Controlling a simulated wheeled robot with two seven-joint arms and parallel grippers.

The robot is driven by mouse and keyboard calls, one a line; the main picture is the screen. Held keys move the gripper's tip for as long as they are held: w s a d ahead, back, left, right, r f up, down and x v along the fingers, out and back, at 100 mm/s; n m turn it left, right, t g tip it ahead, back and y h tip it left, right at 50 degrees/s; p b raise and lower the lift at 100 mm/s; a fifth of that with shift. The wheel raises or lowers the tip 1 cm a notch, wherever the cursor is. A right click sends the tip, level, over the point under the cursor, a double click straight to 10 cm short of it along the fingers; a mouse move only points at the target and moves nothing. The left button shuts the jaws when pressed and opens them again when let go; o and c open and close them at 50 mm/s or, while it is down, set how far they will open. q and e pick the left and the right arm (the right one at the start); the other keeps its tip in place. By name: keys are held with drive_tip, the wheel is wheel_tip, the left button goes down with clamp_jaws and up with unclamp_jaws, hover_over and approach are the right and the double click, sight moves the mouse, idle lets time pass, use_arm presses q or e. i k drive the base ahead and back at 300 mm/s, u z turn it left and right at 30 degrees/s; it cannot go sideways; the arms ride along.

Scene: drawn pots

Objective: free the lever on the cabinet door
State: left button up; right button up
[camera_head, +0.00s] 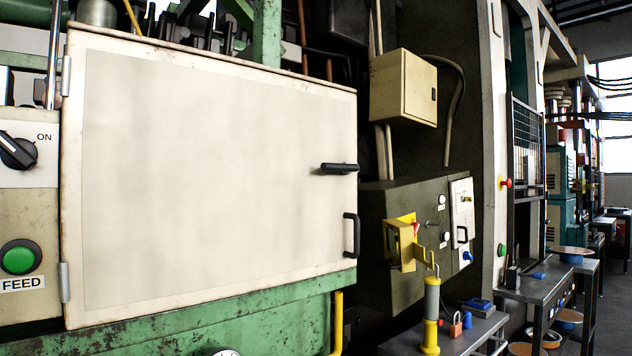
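A large cream cabinet door (210,180) fills the left and middle of the head view and looks closed. A black lever (340,168) sits near its right edge, lying about level. A black pull handle (351,235) is below the lever. I see nothing clearly fastened over this lever. A red padlock (456,325) is on the small bench at the lower right, apart from the door. Neither of my grippers is in view.
Left of the door are a black ON knob (17,152) and a green FEED button (18,258). A dark cabinet (380,205) with a yellow box (402,245) stands to the right.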

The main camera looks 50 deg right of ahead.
sight(346, 167)
drive_tip(key=z, duration=1.8)
drive_tip(key=k, duration=0.65)
drive_tip(key=z, duration=0.3)
drive_tip(key=i, duration=1.25)
drive_tip(key=z, duration=0.5)
